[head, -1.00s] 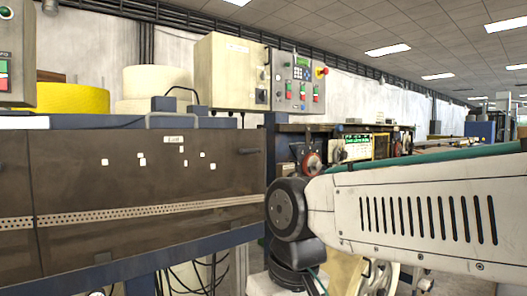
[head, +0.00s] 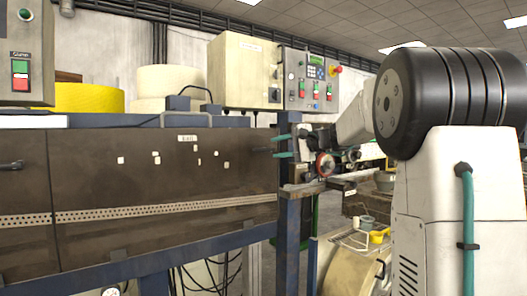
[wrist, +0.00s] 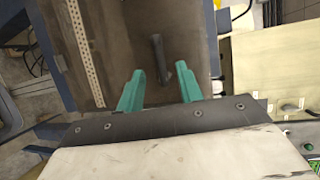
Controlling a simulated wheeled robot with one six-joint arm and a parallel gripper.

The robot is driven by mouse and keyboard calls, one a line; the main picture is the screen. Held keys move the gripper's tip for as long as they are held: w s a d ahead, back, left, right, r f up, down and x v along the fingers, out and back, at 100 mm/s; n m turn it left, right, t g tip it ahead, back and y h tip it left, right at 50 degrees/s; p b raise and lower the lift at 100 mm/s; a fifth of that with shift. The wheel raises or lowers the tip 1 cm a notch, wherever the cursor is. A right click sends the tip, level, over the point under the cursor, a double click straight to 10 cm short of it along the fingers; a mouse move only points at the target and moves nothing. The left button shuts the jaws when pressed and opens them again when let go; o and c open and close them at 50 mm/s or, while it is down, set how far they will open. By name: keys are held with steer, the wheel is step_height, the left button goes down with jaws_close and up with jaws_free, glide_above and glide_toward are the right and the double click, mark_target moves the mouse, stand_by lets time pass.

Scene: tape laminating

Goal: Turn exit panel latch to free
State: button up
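The exit panel (head: 160,175) is a dark brown, upright cover with a perforated strip along its lower part. Its latch (head: 262,150) is a short dark handle near the panel's right edge. In the wrist view the latch (wrist: 157,48) is a black bar on the brown panel (wrist: 118,40). My gripper (head: 275,146) reaches in from the right with its teal fingers toward the latch. In the wrist view my gripper (wrist: 160,68) is open, with the latch lined up between its fingertips. I see no finger touching the latch; the exact gap is hard to tell.
A second dark handle (head: 11,166) is on the neighbouring panel at the far left. A blue frame rail (head: 130,267) runs below the panels. A beige box (head: 240,70) and a grey control box (head: 310,80) stand above. A cream roll (head: 345,268) is at lower right.

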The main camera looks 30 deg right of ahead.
mark_target(263, 150)
steer(key=x, duration=0.6)
jaws_close()
